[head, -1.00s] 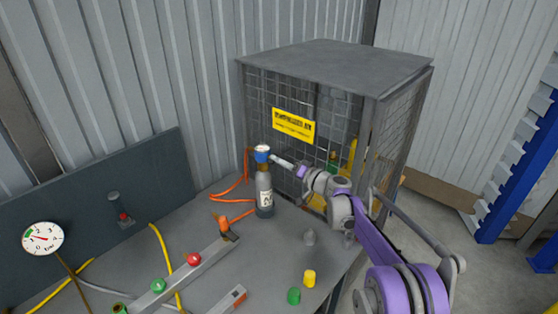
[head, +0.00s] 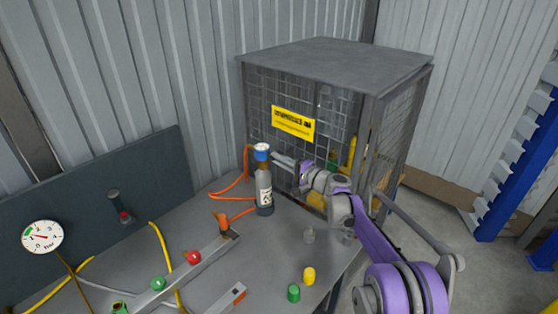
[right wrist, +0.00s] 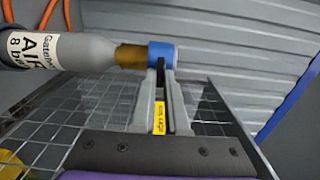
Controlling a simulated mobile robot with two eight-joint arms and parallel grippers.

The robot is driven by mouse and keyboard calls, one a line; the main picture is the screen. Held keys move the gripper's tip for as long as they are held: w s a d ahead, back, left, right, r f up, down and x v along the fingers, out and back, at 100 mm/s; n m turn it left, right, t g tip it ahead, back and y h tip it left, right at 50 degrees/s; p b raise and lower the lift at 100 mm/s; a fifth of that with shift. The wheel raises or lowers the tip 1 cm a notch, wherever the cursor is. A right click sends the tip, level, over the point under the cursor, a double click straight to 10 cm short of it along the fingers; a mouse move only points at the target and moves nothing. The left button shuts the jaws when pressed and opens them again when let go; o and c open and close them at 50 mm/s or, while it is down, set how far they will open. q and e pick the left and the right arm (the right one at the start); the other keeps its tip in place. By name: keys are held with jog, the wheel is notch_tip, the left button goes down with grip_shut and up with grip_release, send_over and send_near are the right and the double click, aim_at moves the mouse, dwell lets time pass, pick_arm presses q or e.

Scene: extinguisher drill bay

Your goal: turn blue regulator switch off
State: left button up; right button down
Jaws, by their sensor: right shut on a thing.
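The blue regulator (head: 262,154) sits on the brass neck of a grey gas bottle (head: 265,190) that stands upright on the bench. In the right wrist view the blue regulator (right wrist: 161,54) lies straight ahead of my fingers, with the labelled bottle (right wrist: 75,52) to its left. My right gripper (head: 274,158) reaches it from the right. In the right wrist view its fingertips (right wrist: 161,75) are shut on a narrow black switch (right wrist: 160,66) at the regulator. The fingers partly hide the switch, and its setting cannot be told. My left gripper is not in view.
A mesh cage (head: 335,60) with a yellow sign stands close behind the bottle. An orange hose (head: 232,190) runs on its left. A manifold bar (head: 185,278), a pressure gauge (head: 42,237) and loose green (head: 293,293) and yellow (head: 309,276) caps are on the bench side.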

dwell(0.3)
jog(key=c, duration=0.9)
grip_release()
jog(key=b+v, duration=0.1)
jog(key=v, duration=0.9)
jog(key=shift+s+d+b, duration=0.25)
jog(key=shift+s+b, duration=0.05)
